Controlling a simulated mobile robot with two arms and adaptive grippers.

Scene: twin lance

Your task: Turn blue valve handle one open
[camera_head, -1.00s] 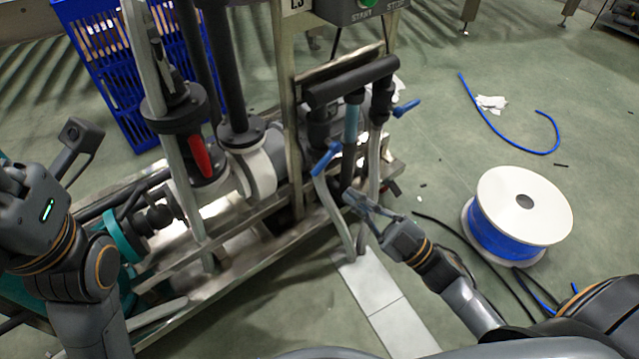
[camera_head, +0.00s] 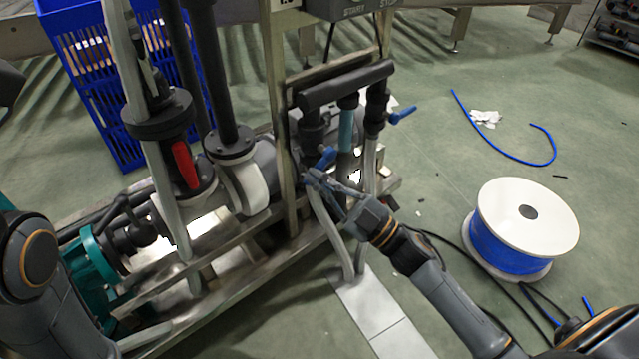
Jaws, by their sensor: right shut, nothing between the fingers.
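Two blue valve handles show on the pipe assembly. The nearer one (camera_head: 325,158) is on the left vertical pipe below the black horizontal pipe. The other (camera_head: 402,115) sticks out to the right of the right-hand pipe. My right gripper (camera_head: 312,179) is shut with nothing in it. Its tips are just below the nearer blue handle, close to it; I cannot tell whether they touch. My left arm shows only in part at the left edge, and its fingers are out of view.
A metal frame with a red-handled valve (camera_head: 185,164) stands to the left. A blue crate (camera_head: 95,75) is behind it. A white cable spool (camera_head: 528,212) with blue cable stands on the floor at right. Loose blue hose (camera_head: 490,146) lies behind it.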

